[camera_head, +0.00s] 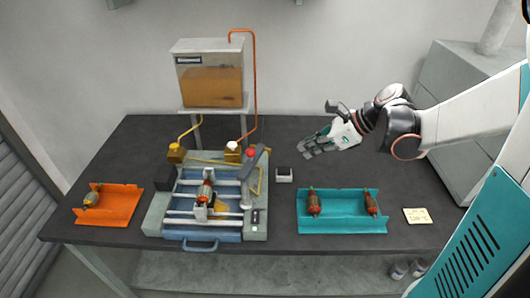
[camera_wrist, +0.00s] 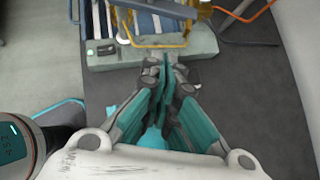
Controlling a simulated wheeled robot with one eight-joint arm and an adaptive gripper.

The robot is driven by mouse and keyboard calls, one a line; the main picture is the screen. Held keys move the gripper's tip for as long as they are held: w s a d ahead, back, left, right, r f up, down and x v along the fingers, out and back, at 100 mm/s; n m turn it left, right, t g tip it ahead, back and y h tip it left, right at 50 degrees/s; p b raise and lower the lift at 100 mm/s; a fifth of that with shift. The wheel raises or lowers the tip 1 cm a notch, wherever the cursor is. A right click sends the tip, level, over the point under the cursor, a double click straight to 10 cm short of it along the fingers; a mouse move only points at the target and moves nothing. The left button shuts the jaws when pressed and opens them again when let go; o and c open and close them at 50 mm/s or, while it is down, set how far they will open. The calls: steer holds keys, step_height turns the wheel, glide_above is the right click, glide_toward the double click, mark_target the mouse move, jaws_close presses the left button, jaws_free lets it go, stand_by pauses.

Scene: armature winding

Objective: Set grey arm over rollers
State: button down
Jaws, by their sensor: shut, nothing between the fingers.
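The winding machine (camera_head: 256,230) stands at the middle of the table. An armature (camera_head: 205,191) lies at its rollers, between the pale crosswise rails. A dark grey arm (camera_head: 252,163) slants up at the machine's right side, near a red knob (camera_head: 249,154); it looks raised, clear of the armature. My gripper (camera_head: 312,146) is to the right of the grey arm, apart from it, above the table. In the wrist view my gripper (camera_wrist: 166,68) is shut and empty, its fingers pointing toward the machine's side (camera_wrist: 200,45). I cannot make out the grey arm there.
A teal tray (camera_head: 342,227) with two armatures is at front right; an orange tray (camera_head: 108,217) with one is at left. A small box (camera_head: 284,175) sits beside the machine. A tank (camera_head: 208,75) with an orange tube stands behind. The table's back right is clear.

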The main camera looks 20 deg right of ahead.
mark_target(252, 156)
stand_by(0.3)
steer(key=w+a+r+b+x, duration=0.1)
steer(key=b+x, duration=0.3)
steer(key=x, duration=0.8)
steer(key=shift+w+a+r, duration=0.25)
steer(key=shift+a, duration=0.3)
steer(key=shift+w+a, duration=0.1)
steer(key=shift+w+n, duration=0.15)
steer(key=shift+n, duration=0.15)
